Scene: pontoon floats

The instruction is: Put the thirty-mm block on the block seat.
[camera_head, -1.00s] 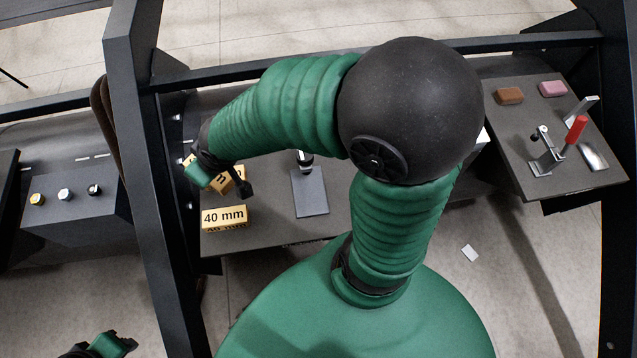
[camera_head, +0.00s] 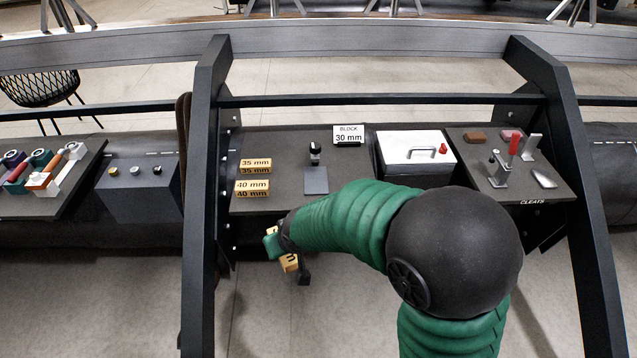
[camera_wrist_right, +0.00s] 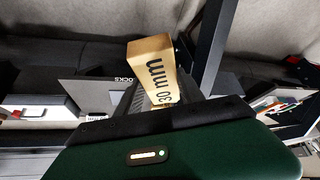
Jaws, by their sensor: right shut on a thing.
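My right gripper (camera_head: 286,258) is shut on the thirty-mm block (camera_head: 290,264), a wooden-yellow block. In the head view it hangs in front of the bench's near edge, below the 40 mm block. In the right wrist view the block (camera_wrist_right: 152,62) stands out between the fingers, with "30 mm" in black on its face. A flat blue-grey square plate (camera_head: 316,181) lies on the bench, apart from the block; I take it for the block seat. A sign (camera_head: 349,134) behind it reads "BLOCK 30 mm". My left gripper is out of view.
A 35 mm block (camera_head: 255,166) and a 40 mm block (camera_head: 252,188) stand on the dark bench left of the plate. A small upright post (camera_head: 315,153) stands behind the plate. A white lidded box (camera_head: 414,150) is to the right. Dark frame posts flank the bench.

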